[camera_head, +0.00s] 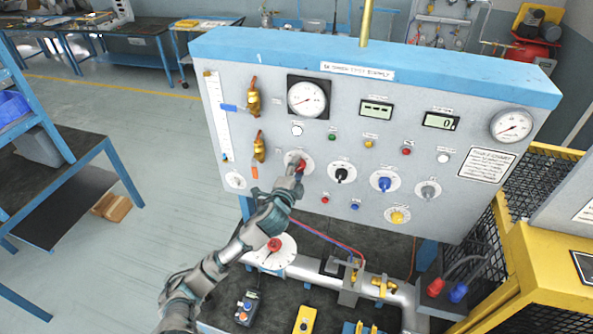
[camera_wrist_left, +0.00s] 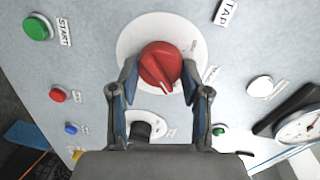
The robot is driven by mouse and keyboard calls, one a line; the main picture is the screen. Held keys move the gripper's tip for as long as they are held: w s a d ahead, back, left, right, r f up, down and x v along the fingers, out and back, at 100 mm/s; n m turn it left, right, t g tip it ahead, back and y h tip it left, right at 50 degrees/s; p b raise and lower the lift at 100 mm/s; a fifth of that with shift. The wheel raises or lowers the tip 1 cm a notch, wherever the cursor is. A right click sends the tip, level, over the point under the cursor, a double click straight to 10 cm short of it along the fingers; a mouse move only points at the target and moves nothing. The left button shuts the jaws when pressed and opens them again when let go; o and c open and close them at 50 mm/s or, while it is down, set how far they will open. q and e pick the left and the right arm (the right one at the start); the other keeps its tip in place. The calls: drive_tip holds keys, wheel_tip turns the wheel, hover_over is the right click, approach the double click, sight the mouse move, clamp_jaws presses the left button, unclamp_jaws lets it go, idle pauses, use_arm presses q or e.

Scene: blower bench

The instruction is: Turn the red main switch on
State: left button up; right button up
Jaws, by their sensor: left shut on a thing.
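The red main switch (camera_head: 301,164) is a round red knob on a white disc, on the left half of the grey panel (camera_head: 270,95). In the left wrist view the switch (camera_wrist_left: 160,66) shows large, with a white pointer line on its grip bar toward the bottom of the picture. My left gripper (camera_head: 298,175) reaches up to it from below and partly covers it. In the left wrist view its two fingers (camera_wrist_left: 159,76) stand on either side of the knob, shut on it. The small print around the disc is too small to read. My right gripper is not in view.
A black knob (camera_head: 342,174), a blue knob (camera_head: 384,182) and small coloured buttons sit right of the switch. Brass valves (camera_head: 259,147) stand out from the panel on its left. Below are a pipe (camera_head: 310,270) and a control box with buttons (camera_head: 247,308).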

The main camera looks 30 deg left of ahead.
use_arm(q)
drive_tip(key=shift+f, duration=0.25)
drive_tip(key=o, duration=1.1)
drive_tip(key=shift+o, duration=0.3)
drive_tip(key=shift+w+a, duration=0.1)
drive_tip(key=shift+w, duration=0.1)
drive_tip(key=shift+s, duration=0.1)
drive_tip(key=v, duration=1.1)
drive_tip(key=shift+s, duration=0.35)
drive_tip(key=shift+f, duration=0.1)
